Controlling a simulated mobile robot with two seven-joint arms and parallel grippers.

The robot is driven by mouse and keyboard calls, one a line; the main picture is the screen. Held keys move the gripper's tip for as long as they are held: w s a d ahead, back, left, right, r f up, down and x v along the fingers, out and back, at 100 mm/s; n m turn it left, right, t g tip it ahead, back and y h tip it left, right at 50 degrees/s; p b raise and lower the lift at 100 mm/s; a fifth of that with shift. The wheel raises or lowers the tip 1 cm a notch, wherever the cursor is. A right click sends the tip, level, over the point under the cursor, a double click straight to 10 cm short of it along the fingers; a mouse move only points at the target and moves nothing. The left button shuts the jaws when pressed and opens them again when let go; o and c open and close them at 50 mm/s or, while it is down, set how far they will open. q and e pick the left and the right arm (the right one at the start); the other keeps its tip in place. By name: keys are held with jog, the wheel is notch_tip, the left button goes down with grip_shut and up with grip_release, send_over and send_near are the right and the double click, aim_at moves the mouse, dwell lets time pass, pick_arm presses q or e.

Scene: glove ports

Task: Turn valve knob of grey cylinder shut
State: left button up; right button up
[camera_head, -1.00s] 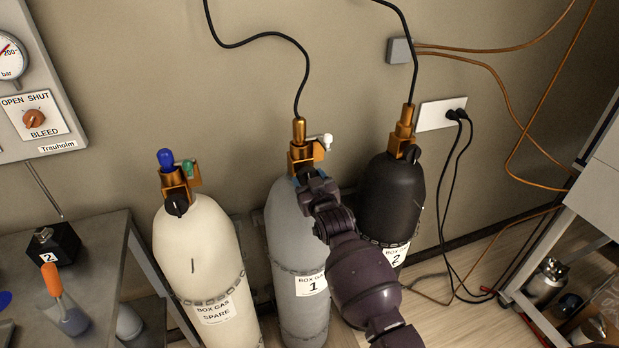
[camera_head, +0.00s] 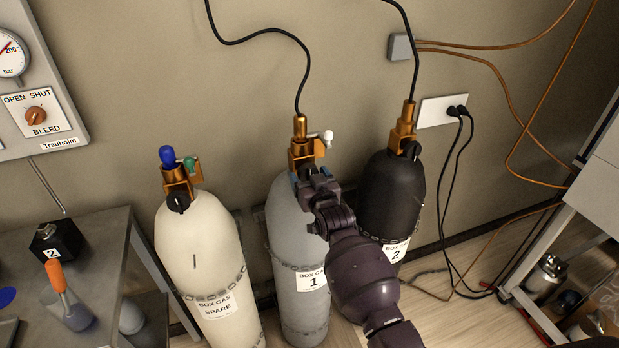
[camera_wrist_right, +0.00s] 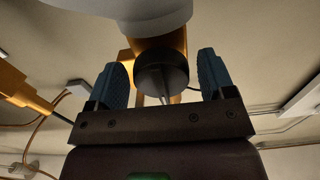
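The grey cylinder (camera_head: 292,235) labelled Box Gas 1 stands between a cream and a black cylinder. Its brass valve (camera_head: 301,152) has a white fitting and a black hose on top. My right gripper (camera_head: 305,173) is at the front of this valve and hides its knob in the head view. In the right wrist view, the round black knob (camera_wrist_right: 162,75) sits between the two blue fingers of the gripper (camera_wrist_right: 163,82). The fingers are apart, with a narrow gap on each side of the knob. My left gripper is not in view.
The cream spare cylinder (camera_head: 199,250) stands left and the black cylinder (camera_head: 390,200) close on the right, partly behind my right arm. A grey bench (camera_head: 100,265) is at the left. Hoses run up the wall from both hooked-up valves.

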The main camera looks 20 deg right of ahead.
jog(key=shift+o, duration=0.4)
jog(key=s, duration=1)
jog(key=shift+s+d, duration=0.2)
jog(key=shift+s, duration=0.2)
jog(key=s+d+f+g, duration=0.3)
jog(key=s+f, duration=0.6)
jog(key=s, duration=0.4)
jog(key=s+d+f+g+b, duration=0.1)
jog(key=s+d+f+g, duration=0.2)
jog(key=s+f, duration=0.6)
jog(key=s+d, duration=0.1)
jog(key=s, duration=0.3)
jog(key=shift+n+h, duration=0.4)
jog(key=shift+d, duration=0.1)
jog(key=shift+c, duration=0.2)
